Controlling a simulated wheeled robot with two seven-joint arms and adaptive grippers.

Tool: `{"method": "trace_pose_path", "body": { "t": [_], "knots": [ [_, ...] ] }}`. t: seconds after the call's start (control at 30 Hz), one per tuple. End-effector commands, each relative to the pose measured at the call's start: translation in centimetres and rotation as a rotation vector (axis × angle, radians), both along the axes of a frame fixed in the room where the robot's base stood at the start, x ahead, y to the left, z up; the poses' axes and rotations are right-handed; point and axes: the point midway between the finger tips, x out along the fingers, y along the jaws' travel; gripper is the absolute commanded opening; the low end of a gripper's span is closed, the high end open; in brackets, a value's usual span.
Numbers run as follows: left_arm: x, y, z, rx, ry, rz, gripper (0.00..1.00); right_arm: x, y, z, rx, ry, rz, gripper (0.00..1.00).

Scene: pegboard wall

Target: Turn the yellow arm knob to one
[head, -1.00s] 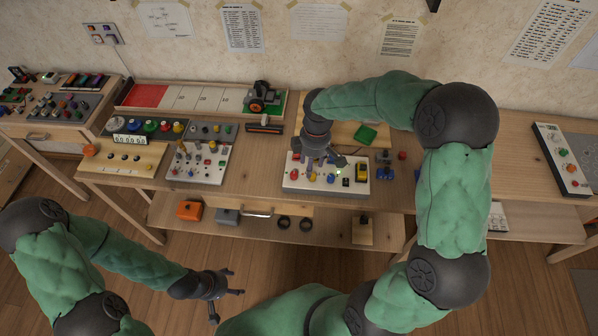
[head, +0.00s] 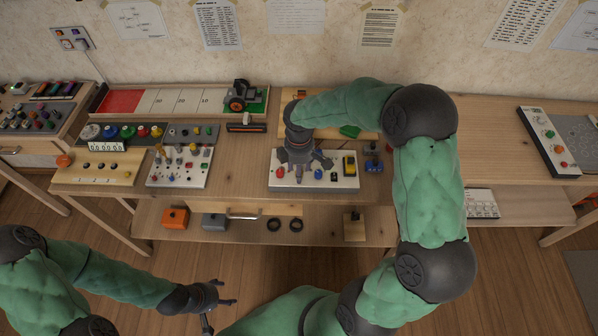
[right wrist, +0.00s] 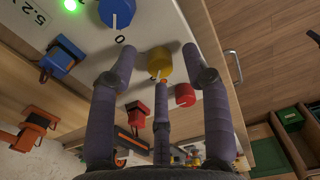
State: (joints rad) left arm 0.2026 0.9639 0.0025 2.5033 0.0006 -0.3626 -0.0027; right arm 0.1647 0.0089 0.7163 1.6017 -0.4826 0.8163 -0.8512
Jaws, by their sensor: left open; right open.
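The yellow knob (right wrist: 160,59) shows in the right wrist view on a white panel, between the spread fingers of my right gripper (right wrist: 158,78). The fingers are open and a gap shows on both sides of the knob. Its setting is not clear to me. In the head view my right gripper (head: 304,164) is over the left-middle of the white panel (head: 335,184) and hides the yellow knob. My left gripper (head: 214,300) is open and empty, low in front of the bench.
Near the yellow knob are a blue knob (right wrist: 117,11) with a 0 beside it, a red knob (right wrist: 185,95), a red switch (right wrist: 137,113) and a blue switch (right wrist: 60,58). A green light (right wrist: 69,4) is lit. Another panel (head: 178,172) stands to the left.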

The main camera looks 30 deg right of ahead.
Motion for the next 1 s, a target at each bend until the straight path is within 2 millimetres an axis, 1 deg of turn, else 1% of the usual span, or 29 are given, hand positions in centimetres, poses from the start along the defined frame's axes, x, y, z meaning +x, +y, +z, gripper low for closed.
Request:
{"method": "trace_pose_path", "body": {
  "t": [0.1,0.37,0.4,0.47,0.5,0.57,0.83,1.0],
  "knots": [
    [0.00,0.00,-0.23,0.000,0.000,0.000,0.66,0.02,-0.01,-0.58,-0.001,-0.001,-0.001,0.49],
    [0.00,0.00,-0.20,0.000,0.000,0.000,0.66,0.02,0.00,-0.63,-0.001,-0.001,0.000,0.49],
    [0.00,0.00,-0.20,0.000,0.000,0.000,0.66,0.02,0.00,-0.63,-0.001,-0.001,0.000,0.46],
    [0.00,0.00,-0.20,0.000,0.000,0.000,0.66,0.02,0.00,-0.63,-0.001,-0.001,0.000,0.29],
    [0.01,0.00,-0.20,0.000,0.000,0.000,0.66,0.02,0.00,-0.63,-0.001,-0.001,0.000,0.18],
    [0.01,0.00,-0.20,0.000,0.000,0.000,0.66,0.02,0.00,-0.63,-0.001,-0.001,0.000,0.01],
    [0.00,0.00,-0.17,0.000,0.000,0.000,0.66,0.00,0.01,-0.64,0.000,0.000,-0.007,0.00],
    [0.01,0.01,0.01,0.000,0.000,0.000,0.66,0.00,0.01,-0.61,0.000,0.000,-0.050,0.00]
  ]
}}
